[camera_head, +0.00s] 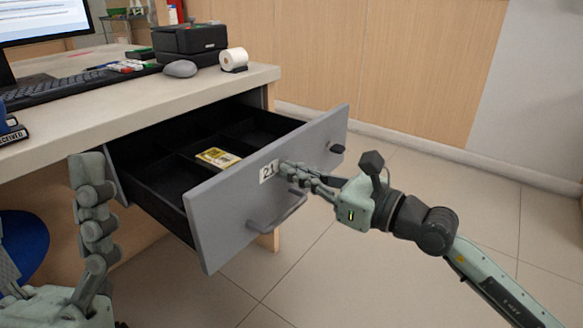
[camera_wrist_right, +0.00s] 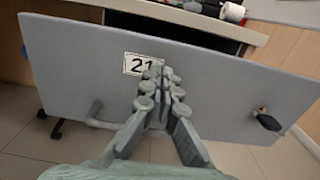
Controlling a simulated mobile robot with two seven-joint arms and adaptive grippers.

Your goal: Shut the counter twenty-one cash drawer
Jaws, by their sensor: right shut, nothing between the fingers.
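The grey cash drawer (camera_head: 225,218) stands pulled out from under the counter, its black compartments showing. Its front carries a "21" label (camera_head: 268,172), a bar handle (camera_head: 280,212) and a dark lock or knob (camera_head: 337,148). A yellow bundle (camera_head: 218,157) lies in one compartment. My right gripper (camera_head: 288,170) is shut and empty, fingertips at the drawer front just right of the label. In the right wrist view the fingertips (camera_wrist_right: 163,75) overlap the label's edge on the drawer front (camera_wrist_right: 80,65); contact is not certain. My left gripper (camera_head: 90,190) is partly visible at lower left, beside the drawer.
The counter top (camera_head: 100,105) holds a keyboard (camera_head: 50,88), a mouse (camera_head: 180,69), a black device (camera_head: 190,38), a paper roll (camera_head: 234,60) and a stamp (camera_head: 10,130). A blue seat (camera_head: 25,235) is at lower left. The tiled floor right of the drawer is clear.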

